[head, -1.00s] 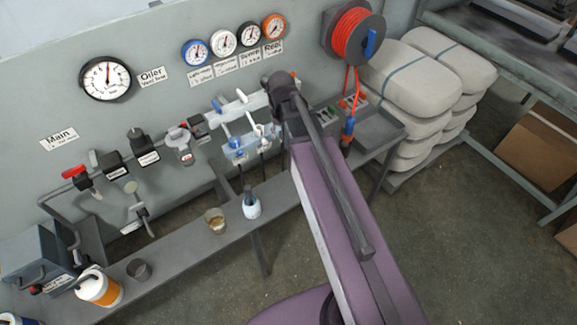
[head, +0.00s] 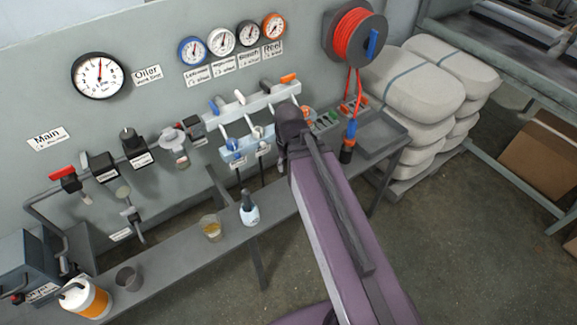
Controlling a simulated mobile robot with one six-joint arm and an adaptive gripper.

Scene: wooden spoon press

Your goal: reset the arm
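My arm (head: 345,225), purple with a dark grey bar along it, reaches up from the bottom edge in the head view. It ends at a dark rounded joint (head: 291,122) in front of the shelf below the valve rail. No gripper fingers show. They are out of sight, so I cannot see whether they hold anything.
A valve rail (head: 246,113) with coloured handles is behind the joint. A bench (head: 170,262) carries a cup (head: 128,278), a glass of amber liquid (head: 211,229), a small bottle (head: 249,208) and an orange-banded container (head: 88,298). Sacks (head: 425,85) stand right; floor (head: 455,255) is open.

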